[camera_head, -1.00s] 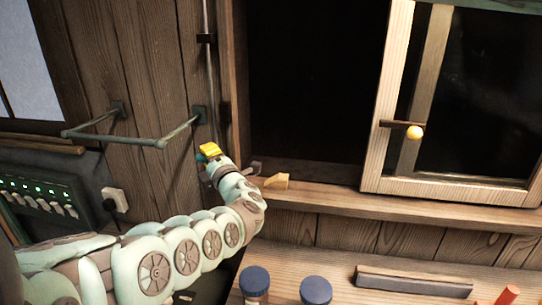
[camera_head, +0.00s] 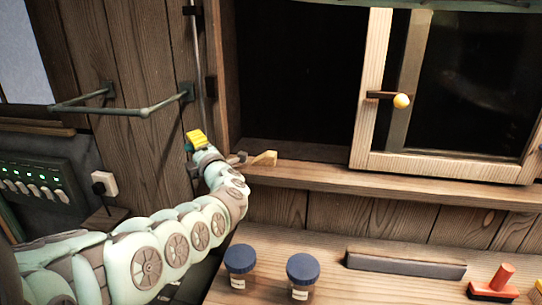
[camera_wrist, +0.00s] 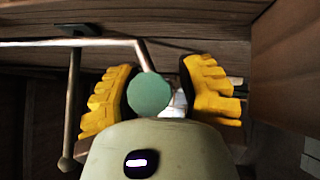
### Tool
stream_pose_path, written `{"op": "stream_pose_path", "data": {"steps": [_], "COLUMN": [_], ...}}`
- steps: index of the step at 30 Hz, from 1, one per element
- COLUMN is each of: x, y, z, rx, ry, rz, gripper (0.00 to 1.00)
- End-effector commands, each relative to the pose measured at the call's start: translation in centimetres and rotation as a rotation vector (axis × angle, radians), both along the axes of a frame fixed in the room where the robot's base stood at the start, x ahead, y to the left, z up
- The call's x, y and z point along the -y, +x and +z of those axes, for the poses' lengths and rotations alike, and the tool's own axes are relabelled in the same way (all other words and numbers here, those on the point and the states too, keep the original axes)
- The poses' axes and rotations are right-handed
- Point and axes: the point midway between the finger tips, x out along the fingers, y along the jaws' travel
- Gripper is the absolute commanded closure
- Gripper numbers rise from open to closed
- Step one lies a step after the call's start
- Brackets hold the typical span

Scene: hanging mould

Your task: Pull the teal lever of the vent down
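The vent lever's teal round knob (camera_wrist: 150,94) sits between the yellow fingers of my gripper (camera_wrist: 160,98) in the wrist view. A thin bent rod runs to it from the upper left. The fingers stand apart; the left one is close to or touching the knob, and a narrow gap shows on the right. In the head view my gripper (camera_head: 197,139) is at the plank wall, left of the window opening, below a thin vertical rod (camera_head: 198,70). A small teal patch shows at its left side. The vent itself is not clearly visible.
A metal bar bracket (camera_head: 122,109) juts from the wall, left of and above my gripper. A wooden latch (camera_head: 262,158) lies on the sill just right. The sliding window (camera_head: 365,110) is farther right. Two blue-lidded jars (camera_head: 240,258) (camera_head: 303,267) stand on the bench below.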

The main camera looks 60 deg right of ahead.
Motion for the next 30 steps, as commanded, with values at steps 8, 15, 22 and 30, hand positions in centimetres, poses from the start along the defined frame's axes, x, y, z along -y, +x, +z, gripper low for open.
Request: {"op": "stream_pose_path", "data": {"steps": [8,15,22,30], "x": [0.1,0.0,-0.6,-1.6], "y": [-0.1,-0.4,-1.8,-4.2], "z": [0.1,-0.2,-0.6,-0.9], "rx": [0.000,-0.003,-0.005,-0.006], "ry": [-0.001,0.000,-0.001,-0.002], "rz": [-0.003,-0.006,-0.005,-0.001], "gripper": [0.47,0.47,0.47,0.47]}}
